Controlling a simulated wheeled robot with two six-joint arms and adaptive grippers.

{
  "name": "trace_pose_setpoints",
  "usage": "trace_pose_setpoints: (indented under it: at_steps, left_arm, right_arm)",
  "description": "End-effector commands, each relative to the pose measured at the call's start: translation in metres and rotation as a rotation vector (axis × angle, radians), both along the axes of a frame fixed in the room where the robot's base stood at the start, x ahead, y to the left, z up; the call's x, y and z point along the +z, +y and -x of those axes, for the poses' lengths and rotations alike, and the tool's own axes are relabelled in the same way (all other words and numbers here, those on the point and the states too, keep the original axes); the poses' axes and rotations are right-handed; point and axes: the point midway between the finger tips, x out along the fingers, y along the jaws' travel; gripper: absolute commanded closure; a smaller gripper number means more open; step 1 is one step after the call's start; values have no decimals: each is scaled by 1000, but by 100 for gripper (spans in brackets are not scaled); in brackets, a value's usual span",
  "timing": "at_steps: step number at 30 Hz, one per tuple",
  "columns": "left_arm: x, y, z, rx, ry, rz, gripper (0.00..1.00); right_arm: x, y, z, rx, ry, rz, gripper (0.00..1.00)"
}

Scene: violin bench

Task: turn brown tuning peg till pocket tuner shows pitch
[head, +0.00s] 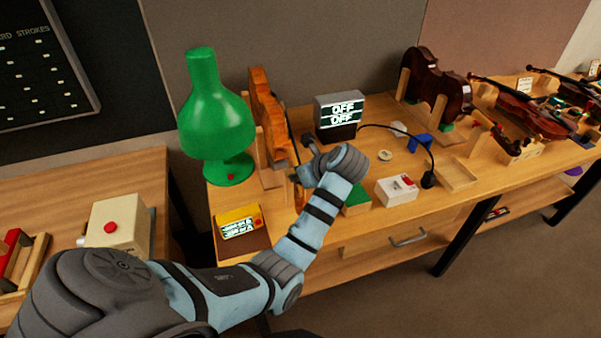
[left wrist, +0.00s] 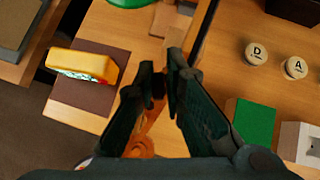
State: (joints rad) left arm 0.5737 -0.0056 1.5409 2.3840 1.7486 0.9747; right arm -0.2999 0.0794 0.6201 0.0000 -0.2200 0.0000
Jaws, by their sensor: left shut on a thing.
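An orange-brown violin (head: 268,120) stands in a wooden holder at the left of the bench, its neck end toward me. My left gripper (head: 302,175) is at that neck end. In the left wrist view its two dark fingers (left wrist: 165,88) are close together at the violin's orange scroll (left wrist: 143,143). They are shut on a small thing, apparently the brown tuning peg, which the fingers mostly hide. The yellow pocket tuner (head: 238,217) sits on a dark brown pad, its lit screen too small to read. It also shows in the left wrist view (left wrist: 84,66). My right gripper is out of view.
A green vase-shaped object (head: 214,115) stands left of the violin. A green block (head: 356,200) and a white box with a red part (head: 396,190) lie right of my arm. More violins stand at the right.

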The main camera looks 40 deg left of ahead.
Motion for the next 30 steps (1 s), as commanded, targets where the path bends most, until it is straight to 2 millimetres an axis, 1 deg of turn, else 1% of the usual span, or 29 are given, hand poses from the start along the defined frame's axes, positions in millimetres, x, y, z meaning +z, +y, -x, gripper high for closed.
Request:
trace_pose_setpoints:
  at_steps: [1, 6, 12, 27, 28, 29, 30]
  left_arm:
    - [-1, 1, 3, -27, 11, 1, 100]
    - [-1, 1, 2, -127, 10, 1, 100]
    - [-2, 1, 2, -195, 11, 1, 100]
    - [-3, 0, 2, -221, 11, 1, 100]
    - [-3, 0, 2, -220, 10, 1, 86]
    - [-2, 0, 2, -220, 10, 1, 83]
    - [-2, 0, 2, -221, 10, 1, 83]
  right_arm:
    - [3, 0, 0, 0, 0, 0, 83]
    - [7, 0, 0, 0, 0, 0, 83]
    - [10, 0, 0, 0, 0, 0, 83]
    - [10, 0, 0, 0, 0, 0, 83]
    - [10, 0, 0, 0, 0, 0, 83]
    - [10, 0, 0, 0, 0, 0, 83]
    - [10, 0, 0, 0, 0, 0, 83]
